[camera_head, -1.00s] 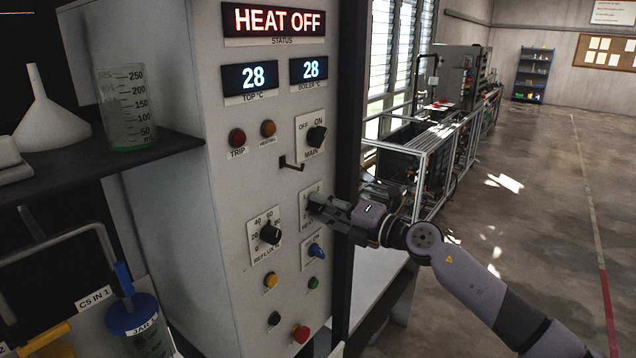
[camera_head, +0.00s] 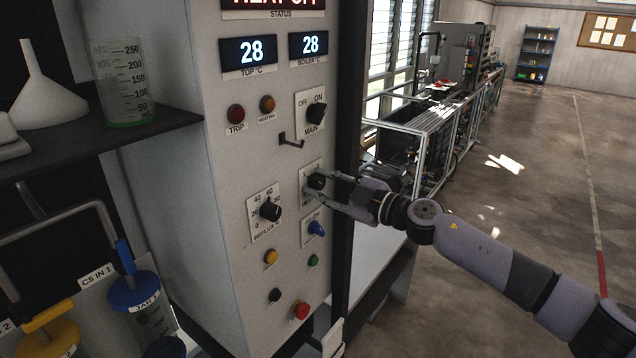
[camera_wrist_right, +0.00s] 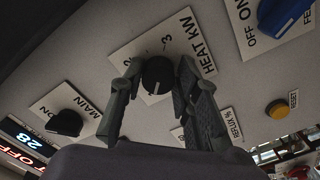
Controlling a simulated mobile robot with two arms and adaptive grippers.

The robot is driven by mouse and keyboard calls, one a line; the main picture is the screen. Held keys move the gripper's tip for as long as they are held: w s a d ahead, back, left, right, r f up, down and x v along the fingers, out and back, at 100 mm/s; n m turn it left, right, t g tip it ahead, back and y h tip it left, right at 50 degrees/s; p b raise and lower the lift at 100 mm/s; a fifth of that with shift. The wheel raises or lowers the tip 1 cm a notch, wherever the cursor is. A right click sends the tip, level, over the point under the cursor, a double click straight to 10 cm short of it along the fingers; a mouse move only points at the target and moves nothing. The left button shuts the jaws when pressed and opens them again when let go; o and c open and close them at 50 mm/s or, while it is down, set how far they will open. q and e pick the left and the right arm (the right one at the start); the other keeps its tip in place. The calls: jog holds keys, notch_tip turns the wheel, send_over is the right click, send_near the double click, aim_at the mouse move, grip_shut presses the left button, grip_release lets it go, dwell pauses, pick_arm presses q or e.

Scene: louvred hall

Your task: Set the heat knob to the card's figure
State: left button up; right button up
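The heat knob (camera_head: 317,181) is a round black knob on a white plate on the grey panel. In the right wrist view the knob (camera_wrist_right: 157,75) sits on the plate marked HEAT KW (camera_wrist_right: 200,50), where 2 and 3 show; other marks are hidden. A short white line shows on the knob's gripper-side edge. My right gripper (camera_head: 332,188) is open, its fingers spread on either side of the knob. In the wrist view the fingertips (camera_wrist_right: 158,82) flank the knob with seemingly small gaps; contact is unclear. My left gripper is out of view. I cannot make out a figure card.
The main switch (camera_head: 316,113) and a black hook (camera_head: 291,141) are above the knob. The reflux knob (camera_head: 270,211) is left, a blue switch (camera_head: 317,228) just below. The displays (camera_head: 250,52) read 28. A shelf (camera_head: 170,128) holds a beaker (camera_head: 121,85) and funnel (camera_head: 46,90).

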jog(key=o, duration=0.4)
jog(key=shift+r, duration=0.1)
jog(key=v, duration=0.7)
dwell(0.4)
